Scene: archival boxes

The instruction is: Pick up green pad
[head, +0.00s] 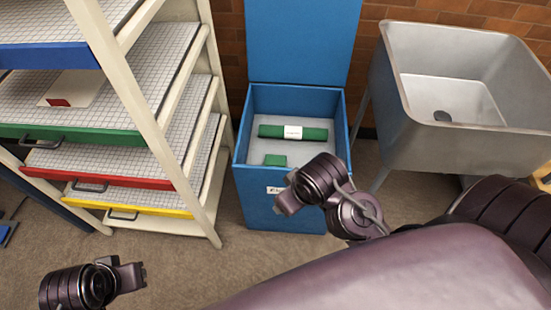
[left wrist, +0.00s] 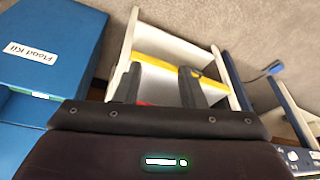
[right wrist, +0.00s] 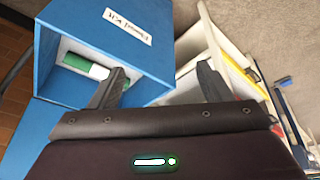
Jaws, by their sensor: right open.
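A small green pad (head: 275,160) lies on the pale floor of the open blue box (head: 262,208), near its front wall. A green roll (head: 264,131) with a white label band lies behind it, and the roll also shows in the right wrist view (right wrist: 75,63). My right gripper (head: 284,202) is at the box's front right, above and outside the front wall, apart from the pad. Its fingers are open and empty in the right wrist view (right wrist: 160,80). My left gripper (head: 140,274) is low at the left, far from the box, with fingers apart and empty (left wrist: 159,80).
A cream rack (head: 150,110) with blue, green, red and yellow fronted trays stands left of the box. A steel sink (head: 400,95) stands close on the right. The blue lid (head: 303,40) stands upright behind the box. Floor in front is clear.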

